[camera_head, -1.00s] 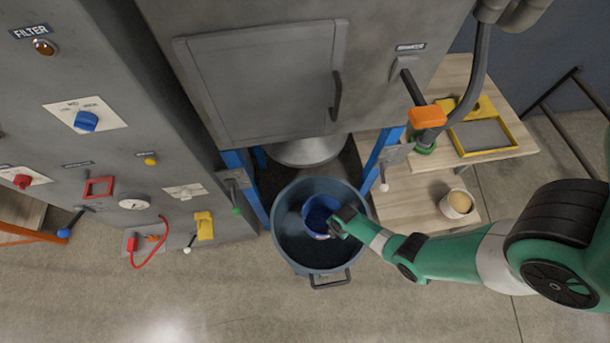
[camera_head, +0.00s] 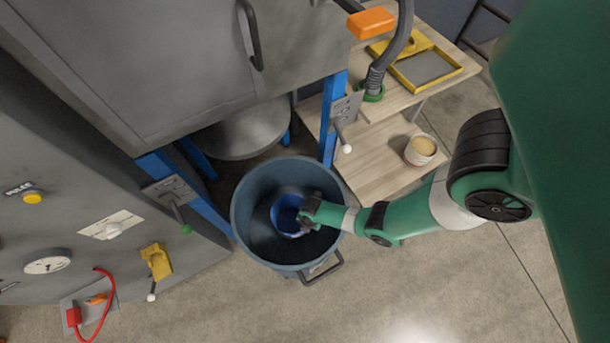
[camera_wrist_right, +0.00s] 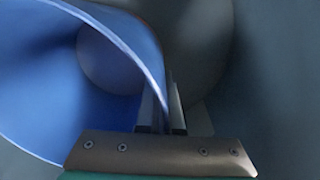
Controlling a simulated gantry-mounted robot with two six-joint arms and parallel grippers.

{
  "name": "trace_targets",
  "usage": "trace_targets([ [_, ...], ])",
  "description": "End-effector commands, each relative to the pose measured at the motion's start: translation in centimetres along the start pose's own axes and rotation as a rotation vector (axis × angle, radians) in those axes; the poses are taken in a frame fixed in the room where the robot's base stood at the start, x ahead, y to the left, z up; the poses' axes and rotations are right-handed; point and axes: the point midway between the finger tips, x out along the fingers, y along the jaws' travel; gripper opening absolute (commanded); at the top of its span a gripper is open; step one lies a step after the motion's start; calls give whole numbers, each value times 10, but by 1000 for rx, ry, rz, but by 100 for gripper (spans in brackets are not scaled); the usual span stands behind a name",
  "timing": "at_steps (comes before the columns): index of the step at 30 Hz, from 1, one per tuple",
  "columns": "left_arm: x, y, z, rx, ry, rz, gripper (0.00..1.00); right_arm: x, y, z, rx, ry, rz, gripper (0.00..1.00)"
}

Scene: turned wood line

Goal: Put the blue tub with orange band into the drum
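The blue tub (camera_head: 285,213) is inside the mouth of the drum (camera_head: 254,188), a large dark blue-grey open container on the floor. My right gripper (camera_head: 306,213) is at the tub's right side, over the drum. In the right wrist view the tub (camera_wrist_right: 50,85) fills the left side, and my gripper (camera_wrist_right: 163,112) is shut on its wall near the rim. The orange band is not visible. I cannot tell whether the tub touches the drum floor. My left gripper is not in view.
A grey machine (camera_head: 120,60) on blue legs stands behind the drum. A control cabinet (camera_head: 60,220) stands at left. The floor in front is clear.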

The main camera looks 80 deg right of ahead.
Motion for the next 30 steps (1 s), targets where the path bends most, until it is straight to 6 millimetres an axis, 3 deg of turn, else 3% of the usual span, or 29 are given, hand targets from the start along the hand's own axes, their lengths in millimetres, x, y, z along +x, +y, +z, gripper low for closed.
trace_targets([
  [2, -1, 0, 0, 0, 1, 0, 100, 1, 0, 0, 0, 0, 1, 0],
  [9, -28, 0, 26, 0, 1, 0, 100, 38, -2, 0, 0, 0, 1, 0],
  [21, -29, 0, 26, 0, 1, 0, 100, 40, -2, 0, 0, 0, 1, 0],
  [26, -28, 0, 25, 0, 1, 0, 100, 38, -2, 0, 0, 0, 0, 30],
  [30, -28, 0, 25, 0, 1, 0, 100, 38, -2, 0, 0, 0, 0, 33],
])
